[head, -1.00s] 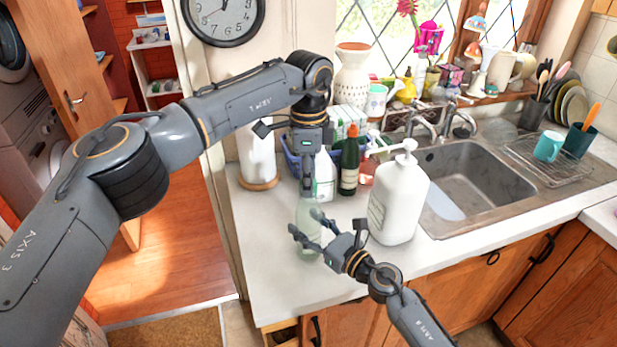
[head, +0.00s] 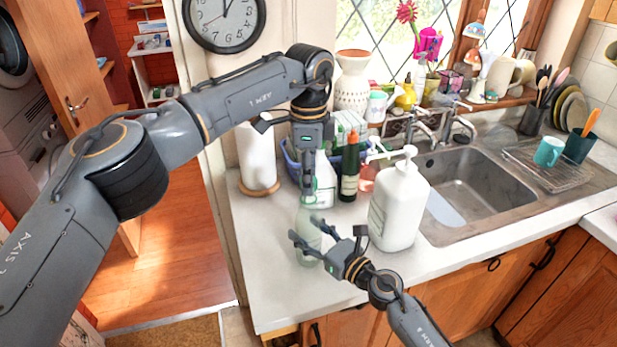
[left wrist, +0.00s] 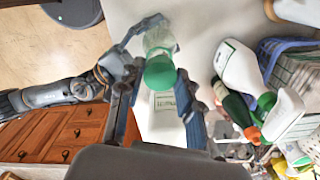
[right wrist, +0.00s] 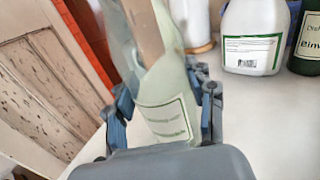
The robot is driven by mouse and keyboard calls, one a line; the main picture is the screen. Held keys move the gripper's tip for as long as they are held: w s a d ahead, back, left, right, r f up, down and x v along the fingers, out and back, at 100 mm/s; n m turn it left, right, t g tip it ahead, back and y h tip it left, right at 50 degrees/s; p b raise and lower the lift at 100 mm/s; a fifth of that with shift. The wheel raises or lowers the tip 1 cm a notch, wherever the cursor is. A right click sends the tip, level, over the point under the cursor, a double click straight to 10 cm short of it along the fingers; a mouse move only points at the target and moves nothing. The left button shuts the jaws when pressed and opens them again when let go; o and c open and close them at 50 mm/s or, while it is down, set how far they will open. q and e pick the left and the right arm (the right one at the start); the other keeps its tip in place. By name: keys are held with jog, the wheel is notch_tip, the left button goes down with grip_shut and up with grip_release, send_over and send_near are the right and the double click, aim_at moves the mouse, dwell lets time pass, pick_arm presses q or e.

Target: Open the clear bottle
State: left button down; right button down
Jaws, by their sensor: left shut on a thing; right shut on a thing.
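The clear bottle (head: 309,222) is a pale, see-through bottle, upright near the counter's front left part. Its green cap (left wrist: 160,74) shows in the left wrist view. My left gripper (head: 308,192) points down from above and is shut on the cap. My right gripper (head: 308,241) comes from the front right, low on the bottle, and is shut on its body. In the right wrist view the labelled bottle (right wrist: 165,100) stands between the right fingers. The left fingers hide most of the cap in the head view.
A big white pump bottle (head: 398,210) stands close to the right of my right gripper. Behind are a white spray bottle (head: 325,182), a dark green bottle (head: 349,172) and a paper roll (head: 257,160). The sink (head: 475,185) lies right. Counter (head: 265,270) is clear at front left.

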pick_arm(q)
jog(key=shift+r, duration=2)
pick_arm(e)
jog(key=shift+c, duration=2)
grip_release()
